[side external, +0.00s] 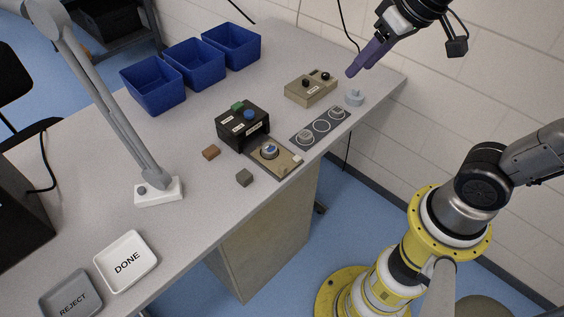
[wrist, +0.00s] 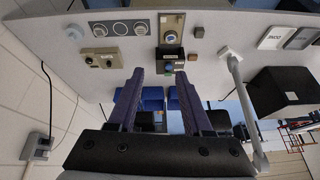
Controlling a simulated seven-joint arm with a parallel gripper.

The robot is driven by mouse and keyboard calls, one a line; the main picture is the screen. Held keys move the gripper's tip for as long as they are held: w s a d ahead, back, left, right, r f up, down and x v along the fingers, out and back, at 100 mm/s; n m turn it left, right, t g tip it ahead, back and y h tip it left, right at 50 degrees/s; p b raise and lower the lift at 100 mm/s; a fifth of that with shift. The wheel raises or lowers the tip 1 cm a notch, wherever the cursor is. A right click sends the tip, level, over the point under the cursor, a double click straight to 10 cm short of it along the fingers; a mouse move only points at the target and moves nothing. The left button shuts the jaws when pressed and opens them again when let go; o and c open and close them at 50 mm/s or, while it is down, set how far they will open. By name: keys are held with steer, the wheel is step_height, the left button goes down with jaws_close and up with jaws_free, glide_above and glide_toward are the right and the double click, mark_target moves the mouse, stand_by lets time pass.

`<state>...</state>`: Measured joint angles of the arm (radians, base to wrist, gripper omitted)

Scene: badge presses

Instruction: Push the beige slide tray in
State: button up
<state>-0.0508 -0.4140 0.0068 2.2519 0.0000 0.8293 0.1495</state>
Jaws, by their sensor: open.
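The beige slide tray (side external: 281,167) sticks out of the front of the black press (side external: 236,132) toward the table's near edge. A round piece with a blue top (side external: 269,150) sits on the tray. The tray also shows in the wrist view (wrist: 173,39), at the top, out from the black press (wrist: 170,53). The press has a green and a blue button on top. My gripper (side external: 361,66) has purple fingers and is above the table's far right end, apart from the tray. In the wrist view my gripper (wrist: 160,72) is open, with nothing between its fingers.
A beige control box (side external: 311,90), a grey round part (side external: 354,97) and a dark plate (side external: 306,143) with round spots lie right of the press. Brown (side external: 211,152) and grey (side external: 244,177) blocks lie left. Blue bins (side external: 152,92) stand behind. A lamp (side external: 158,190) stands left.

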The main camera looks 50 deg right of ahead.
steer(key=w+a+f+g, duration=0.1)
steer(key=w+a+f, duration=0.15)
steer(key=w, duration=0.35)
steer(key=n+g, duration=0.1)
steer(key=g, duration=0.3)
glide_above(282, 167)
step_height(282, 167, down, 17)
step_height(282, 167, down, 13)
steer(key=shift+r, duration=0.1)
jaws_close()
stand_by(0.6)
